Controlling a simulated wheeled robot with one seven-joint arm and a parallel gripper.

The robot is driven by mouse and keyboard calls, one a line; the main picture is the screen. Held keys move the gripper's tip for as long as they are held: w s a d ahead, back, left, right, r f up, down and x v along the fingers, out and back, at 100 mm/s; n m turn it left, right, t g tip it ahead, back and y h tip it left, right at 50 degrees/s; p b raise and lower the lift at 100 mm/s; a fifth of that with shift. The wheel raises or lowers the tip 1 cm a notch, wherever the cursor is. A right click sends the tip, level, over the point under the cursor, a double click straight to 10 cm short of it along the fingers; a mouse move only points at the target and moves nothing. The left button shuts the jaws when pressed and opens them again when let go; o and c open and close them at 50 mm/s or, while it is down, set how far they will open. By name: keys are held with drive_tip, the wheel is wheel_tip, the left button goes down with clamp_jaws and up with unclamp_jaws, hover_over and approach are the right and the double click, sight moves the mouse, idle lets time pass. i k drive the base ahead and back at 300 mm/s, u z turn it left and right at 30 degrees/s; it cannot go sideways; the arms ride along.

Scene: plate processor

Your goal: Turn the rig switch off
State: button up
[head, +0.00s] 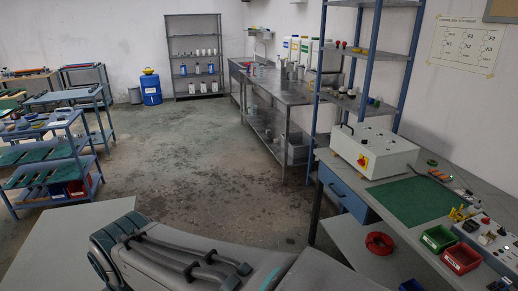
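A white control box (382,148) stands on the workbench at the right, in the head view. A red knob on a yellow plate (363,161) sits on its front face and looks like a rotary switch. Its setting is too small to read. Small dark knobs or buttons show on top of the box. A second panel with switches and buttons (492,236) lies at the right edge, partly cut off. I cannot tell for certain which one is the rig switch. My grey arm crosses the bottom of the view, well apart from the box. My gripper is out of view.
The workbench carries a green mat (410,200), a green bin (438,238) and a red bin (461,258). A red ring (380,243) lies on its lower shelf. A blue-posted rack (405,70) rises behind the box. The middle floor (200,150) is clear.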

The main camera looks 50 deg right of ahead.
sight(486, 221)
drive_tip(key=z, duration=3.85)
drive_tip(key=i, duration=1.65)
